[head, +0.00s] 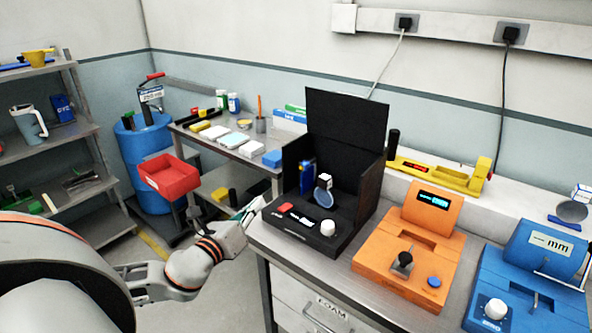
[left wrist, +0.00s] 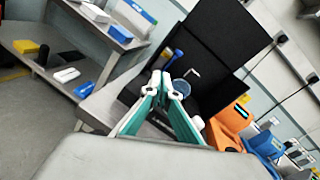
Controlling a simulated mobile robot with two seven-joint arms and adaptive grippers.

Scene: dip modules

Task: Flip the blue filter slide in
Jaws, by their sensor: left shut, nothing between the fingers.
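A black box-like device (head: 300,232) with its tall lid (head: 345,135) raised stands at the left end of the bench. An upright blue piece, likely the blue filter slide (head: 306,177), stands inside it at the left; it also shows as a blue piece in the left wrist view (left wrist: 172,58). Beside it is a small stand with a round pale disc (head: 326,198). My left gripper (head: 256,207) is shut and empty, in front of and left of the device, apart from it. Its teal-lined fingers (left wrist: 165,80) point toward the device in the left wrist view. My right gripper is out of view.
An orange device (head: 410,245) and a blue device (head: 530,285) stand to the right on the bench. A yellow tool (head: 440,172) lies behind. A side table (head: 200,140) with small boxes, a red bin (head: 170,177) and a blue drum (head: 140,140) are at the left.

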